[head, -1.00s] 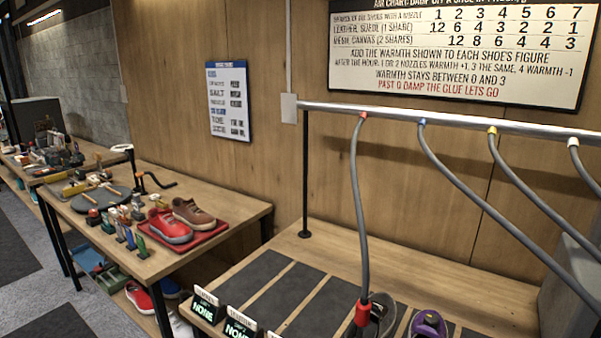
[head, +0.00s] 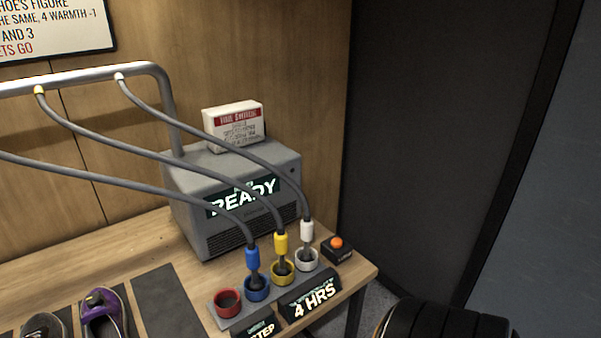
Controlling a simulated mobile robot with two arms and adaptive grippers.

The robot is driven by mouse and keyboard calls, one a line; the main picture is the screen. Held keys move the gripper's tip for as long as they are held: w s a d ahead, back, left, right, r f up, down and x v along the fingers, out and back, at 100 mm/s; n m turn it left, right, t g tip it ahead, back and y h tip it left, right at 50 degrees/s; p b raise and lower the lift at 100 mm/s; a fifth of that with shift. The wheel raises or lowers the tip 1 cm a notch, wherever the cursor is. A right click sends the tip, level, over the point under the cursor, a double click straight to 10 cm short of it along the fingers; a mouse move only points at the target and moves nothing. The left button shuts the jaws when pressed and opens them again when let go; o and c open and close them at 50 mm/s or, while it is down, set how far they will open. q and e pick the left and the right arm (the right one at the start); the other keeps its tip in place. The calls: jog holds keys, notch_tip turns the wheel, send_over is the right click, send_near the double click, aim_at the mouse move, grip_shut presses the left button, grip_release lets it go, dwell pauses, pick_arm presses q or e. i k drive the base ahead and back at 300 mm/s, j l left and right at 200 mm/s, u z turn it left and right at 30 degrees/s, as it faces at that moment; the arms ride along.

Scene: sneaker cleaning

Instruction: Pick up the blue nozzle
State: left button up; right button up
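The blue nozzle (head: 252,258) stands upright in a blue ring holder (head: 257,290) on a grey rack near the table's front right. Its grey hose runs up and left, out of the head view. The yellow nozzle (head: 281,244) and the white nozzle (head: 307,231) stand to its right in their own rings. The red ring holder (head: 228,303) to its left is empty. Neither of my grippers is in view.
A grey machine (head: 235,192) reading READY stands behind the rack, with a white box (head: 234,124) on top. An orange button (head: 337,243) is right of the rack. A 4 HRS sign (head: 312,298) stands in front. A purple shoe (head: 103,312) is at left. Hoses cross above the table.

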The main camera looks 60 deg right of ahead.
aim_at(252, 250)
jog(key=z, duration=1.4)
